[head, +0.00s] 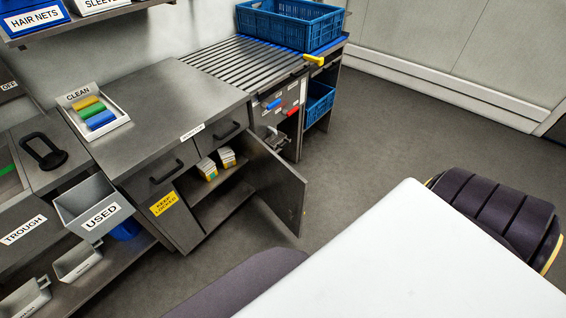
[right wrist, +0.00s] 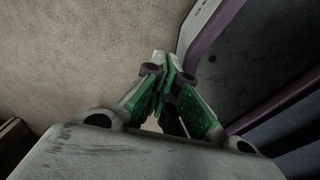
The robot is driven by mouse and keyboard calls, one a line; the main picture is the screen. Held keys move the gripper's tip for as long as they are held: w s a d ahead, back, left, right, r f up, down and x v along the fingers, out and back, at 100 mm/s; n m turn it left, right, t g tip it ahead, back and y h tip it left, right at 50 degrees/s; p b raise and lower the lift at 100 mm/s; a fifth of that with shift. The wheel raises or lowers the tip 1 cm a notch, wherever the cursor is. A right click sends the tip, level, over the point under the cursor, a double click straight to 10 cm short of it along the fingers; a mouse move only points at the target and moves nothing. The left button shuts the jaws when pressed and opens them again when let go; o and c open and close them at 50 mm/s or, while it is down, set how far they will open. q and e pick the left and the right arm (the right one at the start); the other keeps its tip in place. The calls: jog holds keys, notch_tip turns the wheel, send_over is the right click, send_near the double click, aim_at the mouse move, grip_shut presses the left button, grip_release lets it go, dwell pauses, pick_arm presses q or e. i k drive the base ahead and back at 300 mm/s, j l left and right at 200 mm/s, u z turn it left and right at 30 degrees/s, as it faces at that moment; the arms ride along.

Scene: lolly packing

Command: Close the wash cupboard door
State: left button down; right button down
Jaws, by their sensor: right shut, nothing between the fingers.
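The grey wash cupboard (head: 172,218) stands under the counter in the head view, with a yellow KEEP LOCKED label on its front. Its door (head: 278,183) is hinged on the right side and stands wide open, swung out towards the room. Several small boxes (head: 217,162) show on the shelf inside. My right gripper (right wrist: 161,66) shows only in the right wrist view, with its green-sided fingers closed together and nothing between them. Its place relative to the door cannot be told. My left gripper is not in view.
Two drawers with black handles (head: 165,172) sit above the cupboard opening. A grey USED bin (head: 88,207) hangs to its left. A roller conveyor with a blue crate (head: 290,22) stands behind. Grey floor (head: 400,140) is clear right of the door.

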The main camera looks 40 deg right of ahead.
aim_at(281, 186)
jog(key=k+l+u, duration=0.15)
jog(key=l, duration=0.3)
jog(key=l+u, duration=0.1)
jog(key=l, duration=0.35)
jog(key=k+l+u, duration=0.15)
jog(key=l, duration=0.25)
jog(key=l+u, duration=0.1)
jog(key=l, duration=0.3)
jog(key=k+l+u, duration=0.1)
jog(key=l, duration=0.3)
jog(key=k+l+u, duration=0.15)
jog(key=l, duration=0.25)
jog(key=i+l+u, duration=0.1)
jog(key=l, duration=0.65)
jog(key=i+l+u, duration=0.15)
jog(key=l, duration=0.55)
